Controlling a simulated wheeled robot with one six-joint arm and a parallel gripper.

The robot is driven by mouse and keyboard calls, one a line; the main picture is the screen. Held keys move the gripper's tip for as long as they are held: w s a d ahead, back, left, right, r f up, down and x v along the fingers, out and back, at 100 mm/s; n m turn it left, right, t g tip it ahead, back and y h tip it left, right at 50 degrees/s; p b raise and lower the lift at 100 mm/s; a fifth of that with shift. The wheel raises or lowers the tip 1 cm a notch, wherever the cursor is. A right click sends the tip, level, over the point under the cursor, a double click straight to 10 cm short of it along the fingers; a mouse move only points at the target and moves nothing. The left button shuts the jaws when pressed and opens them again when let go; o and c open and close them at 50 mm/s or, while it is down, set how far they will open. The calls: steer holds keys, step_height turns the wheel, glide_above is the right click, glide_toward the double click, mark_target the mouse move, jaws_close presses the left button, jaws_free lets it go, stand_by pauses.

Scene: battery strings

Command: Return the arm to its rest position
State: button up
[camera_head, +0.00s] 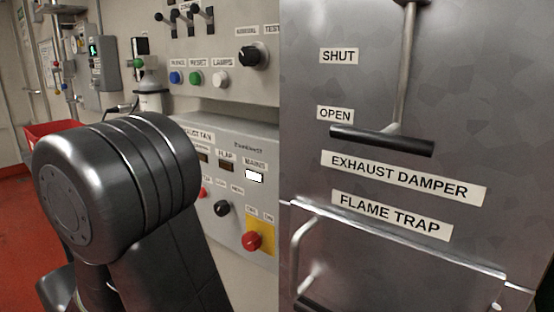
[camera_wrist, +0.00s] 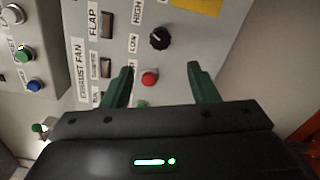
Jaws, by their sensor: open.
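My gripper (camera_wrist: 160,85) shows in the wrist view with its two green fingers apart and nothing between them. It faces the exhaust fan panel, with a red button (camera_wrist: 149,78) and a black knob (camera_wrist: 159,38) seen beyond the fingers. I cannot tell how far the fingertips are from the panel. In the head view my dark arm (camera_head: 120,190) fills the lower left and hides part of the panel; my gripper is not seen there.
A grey duct front with a black-gripped damper lever (camera_head: 382,141) stands at the right, its grip near the OPEN label. A flame trap drawer (camera_head: 400,270) juts out below it. A control panel (camera_head: 215,75) is behind my arm. A red bin (camera_head: 50,130) stands left. Red floor is open at lower left.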

mark_target(218, 210)
steer(key=x, duration=1.3)
steer(key=shift+w+d+r+b, duration=0.2)
steer(key=shift+w+d+b, duration=0.05)
steer(key=shift+d+b, duration=0.05)
steer(key=shift+a+n+p, duration=0.1)
steer(key=shift+n+p, duration=0.5)
steer(key=shift+p, duration=0.3)
steer(key=n+p, duration=0.6)
steer(key=p, duration=0.5)
steer(key=shift+p, duration=0.35)
steer(key=n+p, duration=0.3)
steer(key=p, duration=0.2)
steer(key=shift+f+n+p, duration=0.1)
steer(key=shift+n+p, duration=0.7)
steer(key=shift+p, duration=0.15)
steer(key=shift+f, duration=0.1)
